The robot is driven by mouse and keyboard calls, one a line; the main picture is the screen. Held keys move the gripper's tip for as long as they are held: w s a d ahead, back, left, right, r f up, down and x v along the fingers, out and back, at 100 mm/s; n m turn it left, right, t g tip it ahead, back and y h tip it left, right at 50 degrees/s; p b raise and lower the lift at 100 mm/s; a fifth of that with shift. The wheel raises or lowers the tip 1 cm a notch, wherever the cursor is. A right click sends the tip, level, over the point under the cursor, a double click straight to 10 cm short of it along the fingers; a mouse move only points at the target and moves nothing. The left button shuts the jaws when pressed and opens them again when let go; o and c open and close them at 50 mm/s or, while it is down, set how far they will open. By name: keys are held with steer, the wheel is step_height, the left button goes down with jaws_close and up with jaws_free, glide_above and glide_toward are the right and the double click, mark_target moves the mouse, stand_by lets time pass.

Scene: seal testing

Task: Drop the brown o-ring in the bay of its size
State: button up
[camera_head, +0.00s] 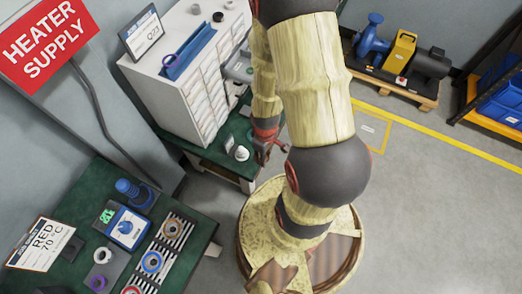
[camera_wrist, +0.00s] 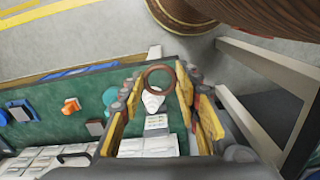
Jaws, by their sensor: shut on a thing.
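My gripper (camera_wrist: 158,85) is shut on a brown o-ring (camera_wrist: 160,66), which sits between the fingertips in the wrist view. In the head view my gripper (camera_head: 264,150) hangs beside the green bench by the drawer cabinet; the ring cannot be made out there. A white drawer cabinet (camera_head: 150,84) stands on that bench, with rows of bays or drawers on its front. A grey open drawer or tray (camera_head: 238,70) juts out from its right side, partly behind my arm. Below the held ring, in the wrist view, is a white rounded object (camera_wrist: 152,103) with a small label.
A green table (camera_head: 98,180) at lower left holds a striped rack (camera_head: 180,236) with several rings, a blue gauge (camera_head: 127,228) and a sign reading RED 70 °C (camera_head: 40,243). A pump (camera_head: 372,45) stands on a pallet at the back. Floor at right is clear.

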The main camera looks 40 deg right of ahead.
step_height(320, 180, up, 6)
steer(key=p, duration=0.5)
steer(key=shift+r, duration=0.25)
stand_by(0.4)
